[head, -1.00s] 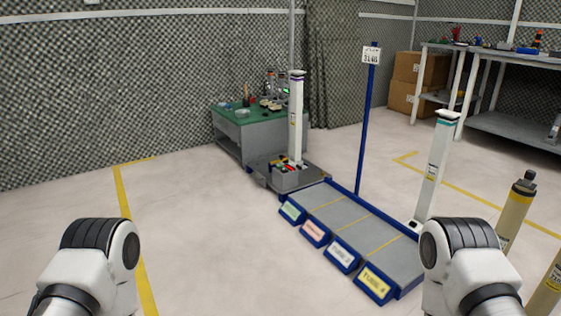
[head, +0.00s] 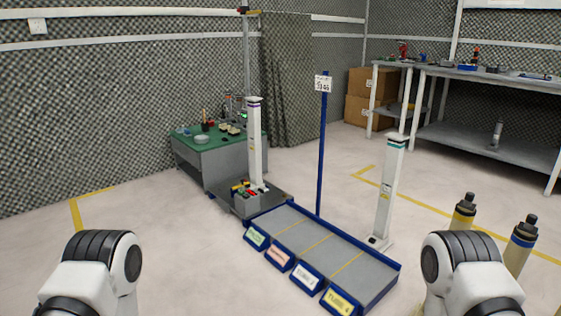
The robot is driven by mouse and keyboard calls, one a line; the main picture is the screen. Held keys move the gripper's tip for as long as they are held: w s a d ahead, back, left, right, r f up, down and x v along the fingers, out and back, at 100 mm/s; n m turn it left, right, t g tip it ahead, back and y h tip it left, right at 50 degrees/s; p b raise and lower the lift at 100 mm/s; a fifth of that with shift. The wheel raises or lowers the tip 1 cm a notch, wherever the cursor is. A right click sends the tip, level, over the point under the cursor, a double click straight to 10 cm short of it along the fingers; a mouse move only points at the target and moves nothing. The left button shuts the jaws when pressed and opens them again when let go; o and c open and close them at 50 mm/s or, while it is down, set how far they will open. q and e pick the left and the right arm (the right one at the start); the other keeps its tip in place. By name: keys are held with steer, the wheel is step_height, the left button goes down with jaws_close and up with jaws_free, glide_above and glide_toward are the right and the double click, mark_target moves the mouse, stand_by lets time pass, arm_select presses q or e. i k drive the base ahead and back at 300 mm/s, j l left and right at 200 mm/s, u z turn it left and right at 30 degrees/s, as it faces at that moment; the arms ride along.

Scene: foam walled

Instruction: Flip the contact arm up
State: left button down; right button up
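I cannot make out a contact arm in the head view. A bench with a green top (head: 203,137) stands at the back left with several small items on it, too small to tell apart. A white column (head: 254,143) stands in front of it, on a low dark base with a small grey box (head: 245,200) holding red, yellow and black parts. Only the upper links of my two arms show at the bottom left and bottom right. Both grippers are out of view.
A low grey rack with blue edges and labelled bays (head: 318,246) lies ahead, with a blue sign post (head: 322,150). A second white column (head: 387,190) and cylinders (head: 463,212) stand right. Shelving (head: 490,132) and cardboard boxes (head: 370,97) are behind. Floor at left is clear.

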mark_target(247, 183)
steer(key=i+j+z, duration=0.6)
steer(key=z, duration=0.15)
steer(key=i+j+z, duration=0.35)
steer(key=i+j, duration=0.25)
steer(key=j, duration=0.2)
steer(key=i+j, duration=0.2)
steer(key=j, duration=0.2)
steer(key=i+j+z, duration=0.1)
steer(key=i+j, duration=0.15)
steer(key=j, duration=0.2)
steer(key=i+j, duration=0.2)
steer(key=j, duration=0.25)
steer(key=i+j, duration=0.2)
steer(key=j, duration=0.25)
steer(key=i+j+z, duration=0.1)
steer(key=j, duration=0.4)
steer(key=i+j, duration=0.3)
steer(key=j, duration=0.15)
steer(key=i+j, duration=0.2)
steer(key=j, duration=0.25)
steer(key=z, duration=0.05)
